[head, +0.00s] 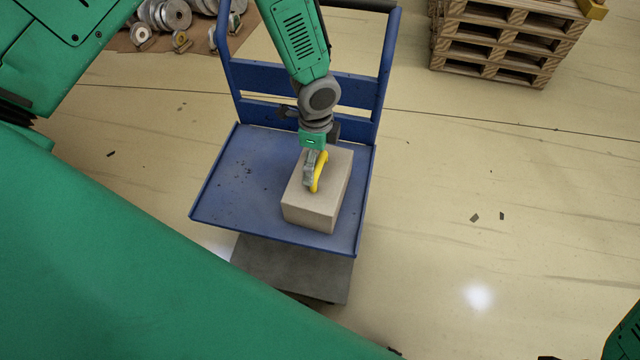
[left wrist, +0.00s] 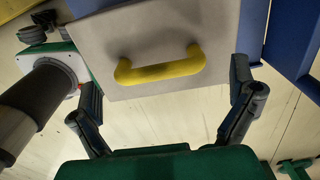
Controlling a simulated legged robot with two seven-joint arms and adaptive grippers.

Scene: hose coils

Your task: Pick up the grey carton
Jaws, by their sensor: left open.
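The grey carton (head: 318,208) is a plain box lying on the blue platform of a cart in the head view. A yellow handle (head: 321,172) stands on its top. My left gripper (head: 312,178) is over the carton's top, close beside the handle, and hides part of both. In the left wrist view the carton (left wrist: 150,40) fills the upper middle and its yellow handle (left wrist: 160,68) lies between the spread fingers of my left gripper (left wrist: 166,92). The fingers are apart with nothing held. Whether they touch the carton is unclear. My right gripper does not show.
The cart (head: 232,185) has a blue upright frame behind the carton and a lower grey shelf. Stacked wooden pallets (head: 500,42) stand at the back right. Several hose coils (head: 165,14) lie at the back left. The pale floor to the right is mostly clear.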

